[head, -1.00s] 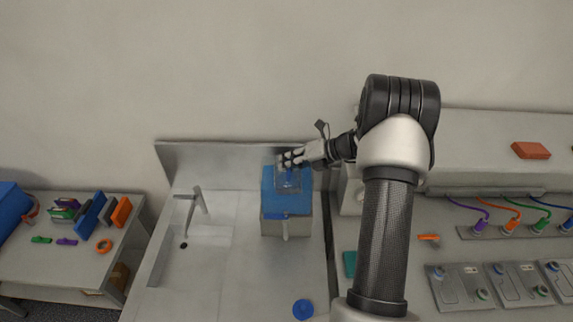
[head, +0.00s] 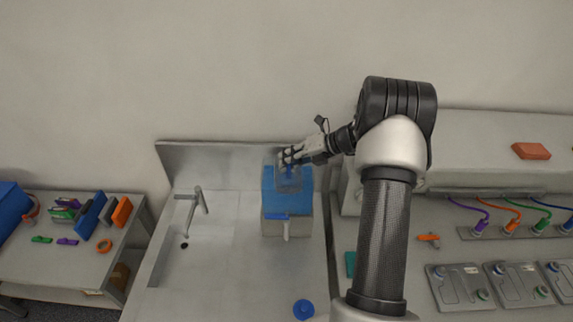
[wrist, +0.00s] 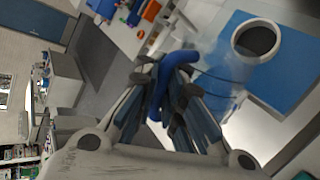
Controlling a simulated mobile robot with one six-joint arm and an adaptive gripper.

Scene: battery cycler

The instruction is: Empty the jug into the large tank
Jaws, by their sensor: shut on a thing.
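The large tank (head: 287,226) stands on the sink counter, pale-bodied with a blue top and a front tap. In the wrist view its blue top (wrist: 277,78) has a round, white-rimmed, dark opening (wrist: 255,40). The clear jug (head: 288,184) is above the rear of the tank, and its body is faint in both views. My gripper (head: 287,158) is shut on the jug's blue handle (wrist: 171,70), which passes between the fingers in the wrist view. The jug's tilt and contents are hard to tell.
A blue cap (head: 303,309) lies on the counter in front of the tank. A sink with a tap (head: 190,203) is to the left, and a steel backsplash (head: 215,165) rises behind. A bench with plugged cables (head: 510,225) is to the right.

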